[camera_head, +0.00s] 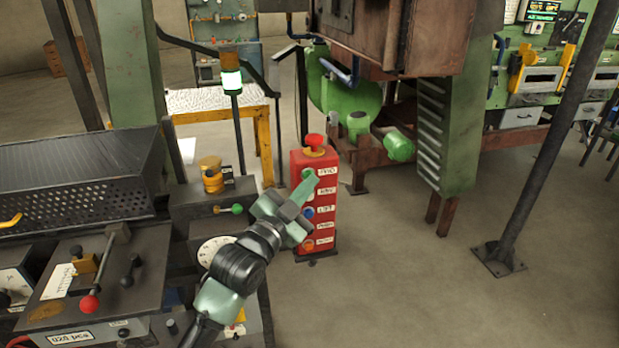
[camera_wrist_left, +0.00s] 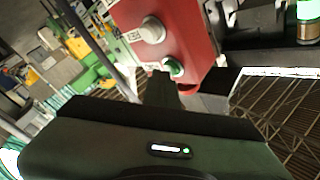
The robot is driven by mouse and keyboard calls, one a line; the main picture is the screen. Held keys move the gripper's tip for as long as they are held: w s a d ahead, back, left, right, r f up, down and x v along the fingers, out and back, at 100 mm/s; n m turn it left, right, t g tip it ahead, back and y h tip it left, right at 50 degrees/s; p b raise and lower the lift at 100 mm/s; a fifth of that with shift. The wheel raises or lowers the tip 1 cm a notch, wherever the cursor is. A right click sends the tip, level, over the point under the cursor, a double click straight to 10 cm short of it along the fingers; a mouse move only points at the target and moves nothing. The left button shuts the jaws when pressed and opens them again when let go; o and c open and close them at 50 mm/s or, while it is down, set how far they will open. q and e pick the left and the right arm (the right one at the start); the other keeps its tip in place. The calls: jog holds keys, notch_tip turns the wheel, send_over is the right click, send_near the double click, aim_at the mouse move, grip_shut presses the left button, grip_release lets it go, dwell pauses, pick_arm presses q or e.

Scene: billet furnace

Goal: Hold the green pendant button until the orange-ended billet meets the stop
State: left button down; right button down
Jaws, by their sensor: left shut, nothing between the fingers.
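The red pendant box (camera_head: 325,205) stands upright in the middle of the head view, with a red mushroom knob on top and a column of labelled buttons. Its green button (camera_head: 308,173) is the top one on the face and also shows in the left wrist view (camera_wrist_left: 174,68). My left gripper (camera_head: 312,181) is shut and empty, its fingertips right at the green button. I cannot tell whether they touch or press it. In the left wrist view the closed fingers (camera_wrist_left: 160,80) end beside the button. The orange-ended billet and the stop are not visible. My right gripper is not in view.
A console with a red-knobbed lever (camera_head: 89,303) and a perforated dark cover (camera_head: 60,205) stand at the left. A green-lit lamp (camera_head: 231,82) is behind. A slanted post (camera_head: 540,150) stands at the right. The floor right of the pendant is clear.

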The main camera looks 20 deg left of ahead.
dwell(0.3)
pick_arm(q)
jog(key=shift+s+d+p, duration=0.4)
jog(key=shift+s+d, duration=0.1)
jog(key=shift+s, duration=0.25)
jog(key=shift+s+d+p, duration=0.4)
jog(key=shift+s+d, duration=0.3)
jog(key=shift+s, duration=0.35)
jog(key=shift+s+d+p, duration=0.35)
jog(key=shift+s+d, duration=0.35)
jog(key=shift+s, duration=0.3)
